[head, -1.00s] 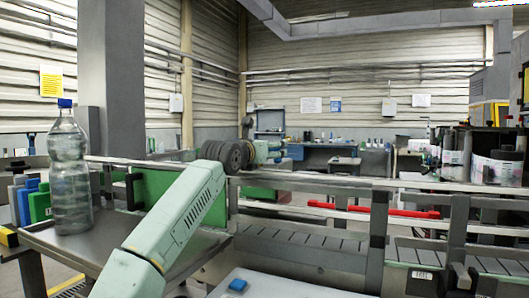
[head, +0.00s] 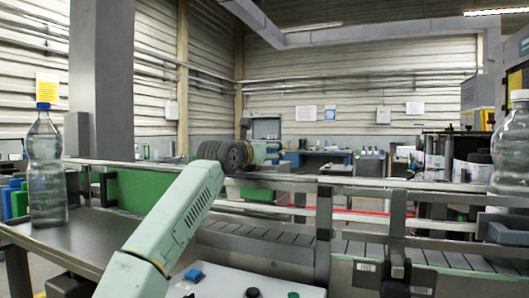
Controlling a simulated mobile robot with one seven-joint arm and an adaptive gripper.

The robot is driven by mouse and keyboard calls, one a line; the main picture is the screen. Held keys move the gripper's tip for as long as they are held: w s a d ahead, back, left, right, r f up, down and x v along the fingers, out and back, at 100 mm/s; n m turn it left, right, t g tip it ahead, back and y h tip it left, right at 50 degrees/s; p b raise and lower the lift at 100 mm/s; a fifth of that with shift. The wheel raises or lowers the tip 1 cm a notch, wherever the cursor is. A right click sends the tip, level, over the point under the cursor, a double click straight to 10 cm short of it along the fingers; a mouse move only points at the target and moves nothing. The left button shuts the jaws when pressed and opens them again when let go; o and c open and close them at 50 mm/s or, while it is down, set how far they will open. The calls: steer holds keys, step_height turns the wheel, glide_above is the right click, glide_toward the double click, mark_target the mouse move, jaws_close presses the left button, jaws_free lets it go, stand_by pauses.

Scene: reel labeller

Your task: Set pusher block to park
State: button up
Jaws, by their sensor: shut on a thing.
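My light green arm (head: 183,220) rises from the bottom of the head view to a dark ribbed joint (head: 225,155). Beyond it a short pale green wrist part (head: 262,151) points right, over the conveyor rail. I cannot make out my gripper's fingers or what lies between them; they are hidden or too small at the wrist's far end. I cannot pick out a pusher block or a park mark for certain.
A clear bottle with a blue cap (head: 45,170) stands on the grey table (head: 95,240) at left. Another bottle (head: 510,150) stands at the right edge. The conveyor (head: 265,240) and its rails cross the middle. A grey post (head: 100,100) rises behind the table.

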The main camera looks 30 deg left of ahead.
steer(key=shift+d, duration=0.25)
steer(key=o, duration=1.7)
steer(key=shift+d, duration=0.1)
steer(key=shift+s, duration=0.2)
steer(key=s, duration=1.1)
steer(key=shift+s+d, duration=0.25)
steer(key=shift+s, duration=0.05)
